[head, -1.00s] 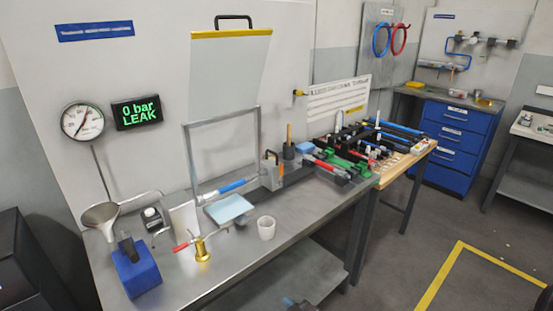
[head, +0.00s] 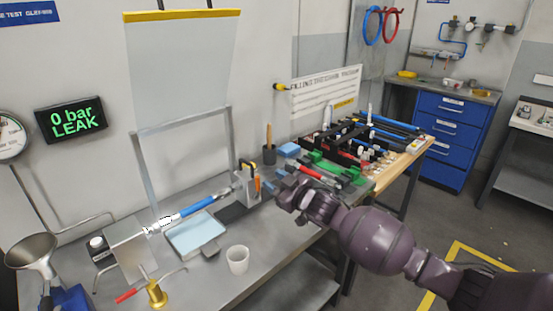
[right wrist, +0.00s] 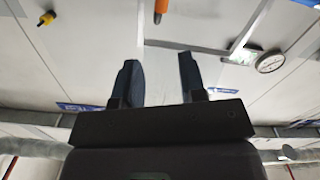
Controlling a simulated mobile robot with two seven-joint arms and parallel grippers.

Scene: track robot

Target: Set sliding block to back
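A grey sliding block (head: 246,184) with a dark handle on top and an orange part at its side stands on the bench. It sits by a dark rail (head: 231,212). My right gripper (head: 280,196) is just right of the block in the head view, with a visible gap to it. The forearm hides part of the bench's right side. In the right wrist view my right gripper (right wrist: 160,84) has its two dark fingers apart with nothing between them. The block cannot be made out clearly there. My left gripper is in neither view.
A clear shield in a metal frame (head: 140,165) stands behind. Clamps and tools crowd the right. The display (head: 71,118) reads 0 bar LEAK.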

